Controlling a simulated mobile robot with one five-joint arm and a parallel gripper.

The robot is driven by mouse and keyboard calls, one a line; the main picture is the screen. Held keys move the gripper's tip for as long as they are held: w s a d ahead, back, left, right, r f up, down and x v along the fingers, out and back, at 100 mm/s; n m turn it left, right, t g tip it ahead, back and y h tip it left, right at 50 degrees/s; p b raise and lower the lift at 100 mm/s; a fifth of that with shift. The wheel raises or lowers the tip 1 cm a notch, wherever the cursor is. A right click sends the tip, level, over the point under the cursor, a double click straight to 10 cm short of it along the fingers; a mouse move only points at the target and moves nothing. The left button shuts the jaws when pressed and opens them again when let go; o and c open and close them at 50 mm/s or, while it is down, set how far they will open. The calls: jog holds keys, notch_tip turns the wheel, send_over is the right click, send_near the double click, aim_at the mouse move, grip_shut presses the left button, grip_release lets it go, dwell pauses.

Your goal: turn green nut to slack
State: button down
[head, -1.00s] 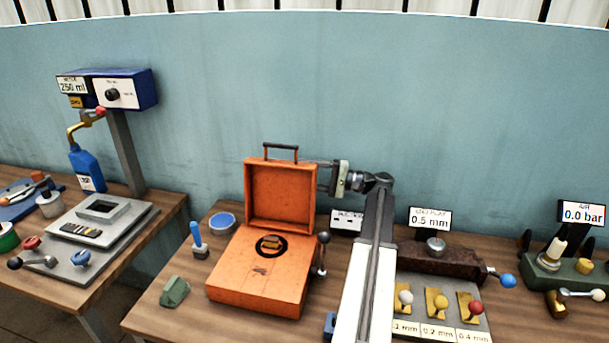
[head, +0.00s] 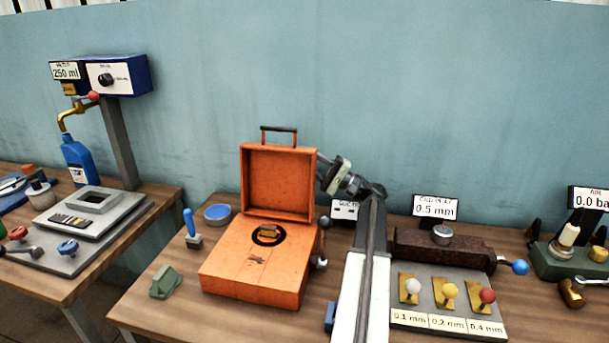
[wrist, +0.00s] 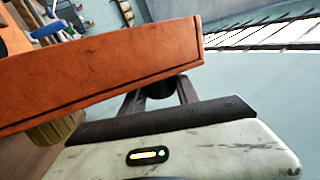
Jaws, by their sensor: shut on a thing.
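A brass knob (wrist: 52,130) shows below the case in the wrist view. In the head view, a green block (head: 165,282) and a blue-handled stamp (head: 191,228) stand left of the case. A rusty bar (head: 443,250) and three ball-topped brass pieces lie right of my arm.

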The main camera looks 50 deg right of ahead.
jog(key=shift+t, duration=0.3)
jog(key=c, duration=0.9)
grip_release()
